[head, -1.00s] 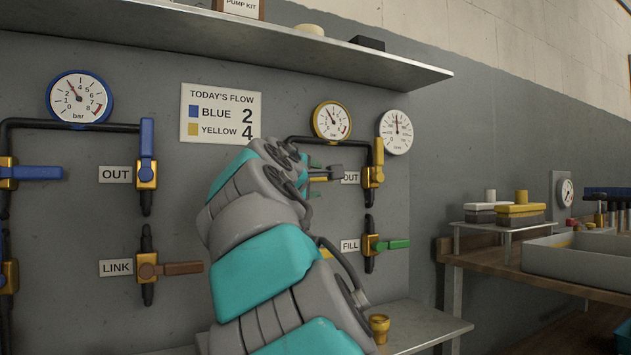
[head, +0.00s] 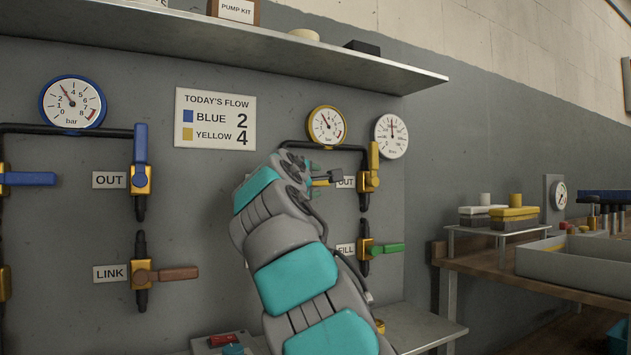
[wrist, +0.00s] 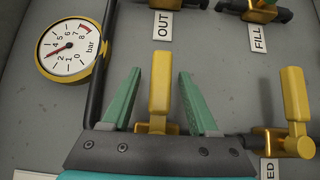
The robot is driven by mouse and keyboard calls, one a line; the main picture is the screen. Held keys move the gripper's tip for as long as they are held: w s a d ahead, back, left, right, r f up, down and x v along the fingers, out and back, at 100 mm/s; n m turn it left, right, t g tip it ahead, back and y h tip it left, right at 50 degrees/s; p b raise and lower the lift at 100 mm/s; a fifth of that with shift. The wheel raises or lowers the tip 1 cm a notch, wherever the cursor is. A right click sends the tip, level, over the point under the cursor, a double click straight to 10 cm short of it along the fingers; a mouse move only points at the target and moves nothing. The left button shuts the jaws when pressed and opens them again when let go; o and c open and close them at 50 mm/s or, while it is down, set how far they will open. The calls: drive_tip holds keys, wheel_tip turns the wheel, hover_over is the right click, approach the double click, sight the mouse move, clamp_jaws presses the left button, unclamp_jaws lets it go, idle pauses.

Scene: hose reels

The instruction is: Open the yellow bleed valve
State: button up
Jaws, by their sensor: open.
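Two valves with yellow levers show in the wrist view. One lever (wrist: 160,85) stands between my gripper's green fingers (wrist: 158,100), with a gap on each side; its label is out of sight. The other lever (wrist: 295,95) is to the right, outside the fingers, above a cut-off label (wrist: 268,168) ending in "ED". I cannot tell for sure which one is the bleed valve. Both levers lie across their pipe. My gripper is open and empty. In the head view my arm hides these valves and most of my gripper (head: 325,179).
The yellow-rimmed gauge (head: 327,125) is above my gripper. The yellow OUT valve (head: 368,180) and green-handled FILL valve (head: 366,248) are just to the right. Blue-side valves (head: 141,178) are at left. A shelf (head: 300,50) is overhead, a bench (head: 430,328) below.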

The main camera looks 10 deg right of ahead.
drive_tip(key=shift+w+d+f, duration=0.1)
drive_tip(key=shift+w+d, duration=0.1)
drive_tip(key=shift+w, duration=0.1)
drive_tip(key=shift+c, duration=0.3)
clamp_jaws()
idle(1.1)
